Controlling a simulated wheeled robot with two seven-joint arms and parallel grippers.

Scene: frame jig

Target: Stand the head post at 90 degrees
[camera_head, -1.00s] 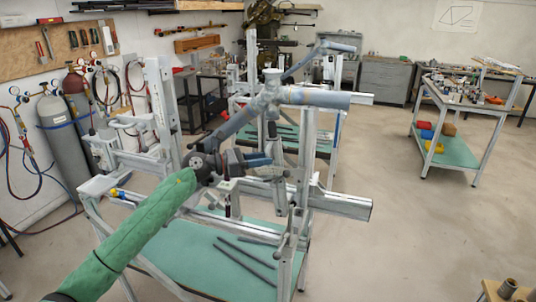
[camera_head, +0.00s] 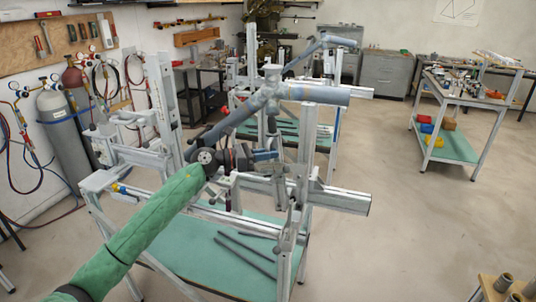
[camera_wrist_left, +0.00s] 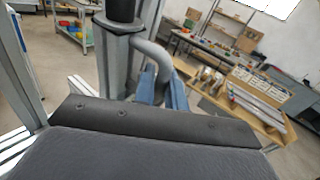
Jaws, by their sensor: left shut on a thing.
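The frame jig stands in the middle of the head view, with a pale metal post (camera_head: 309,135) rising upright at its right front. I take this for the head post, but cannot be sure. My left gripper (camera_head: 268,156) is shut on a part among the jig's fittings, just left of that post. The pads hide the lower part and the exact grip. My right gripper is not in view.
A horizontal metal beam (camera_head: 340,199) sticks out to the right. Dark rods lie on the green lower shelf (camera_head: 190,250). Gas cylinders (camera_head: 62,135) stand at left.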

